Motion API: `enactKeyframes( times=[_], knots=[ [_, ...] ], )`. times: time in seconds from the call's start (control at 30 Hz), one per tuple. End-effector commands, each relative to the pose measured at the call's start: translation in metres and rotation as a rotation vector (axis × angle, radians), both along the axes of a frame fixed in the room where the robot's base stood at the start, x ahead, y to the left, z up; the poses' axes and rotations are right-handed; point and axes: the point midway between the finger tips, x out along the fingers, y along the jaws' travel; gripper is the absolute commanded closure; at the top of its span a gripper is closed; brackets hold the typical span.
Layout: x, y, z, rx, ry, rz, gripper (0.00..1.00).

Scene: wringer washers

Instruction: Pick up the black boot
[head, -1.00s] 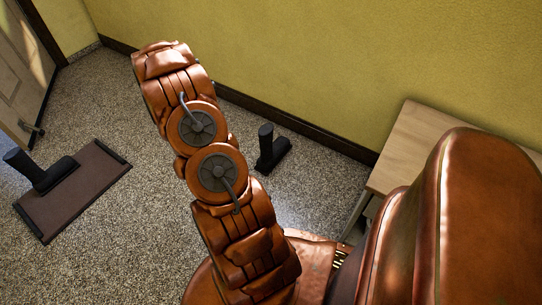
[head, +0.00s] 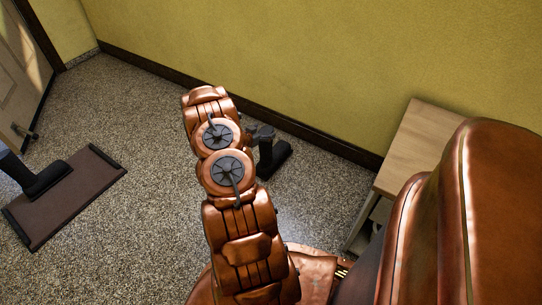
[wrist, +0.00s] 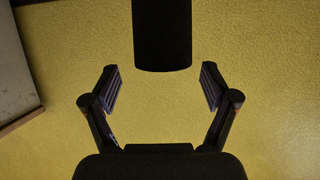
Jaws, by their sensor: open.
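A black boot (head: 275,158) stands upright on the speckled floor near the wall, just right of my arm in the head view. A second black boot (head: 40,179) stands on the brown mat (head: 75,205) at the left. My gripper (wrist: 160,72) is open in the wrist view, with a finger at each side. A black shaft, seemingly the wall-side boot (wrist: 162,35), enters from the top edge between the fingers' lines, apart from both. The rest of it is out of that view. In the head view my gripper is a small dark shape beside this boot's top.
A light wooden table (head: 415,145) stands against the yellow wall (head: 300,50) at the right. A door (head: 20,75) is at the far left. The floor between mat and boot is clear. A wooden edge (wrist: 20,122) shows at the wrist view's left.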

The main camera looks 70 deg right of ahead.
Motion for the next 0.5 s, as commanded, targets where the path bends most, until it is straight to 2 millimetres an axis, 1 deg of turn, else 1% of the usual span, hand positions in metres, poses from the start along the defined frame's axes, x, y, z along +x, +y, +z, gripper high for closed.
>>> enactKeyframes(
  times=[0.17,0.3,0.5],
  knots=[
    [-0.003,-0.014,-0.006,-0.003,-0.002,-0.001,0.15],
    [-0.005,-0.029,-0.012,-0.002,-0.004,-0.003,0.15],
    [-0.008,-0.043,-0.019,0.003,-0.001,0.001,0.15]
  ],
)
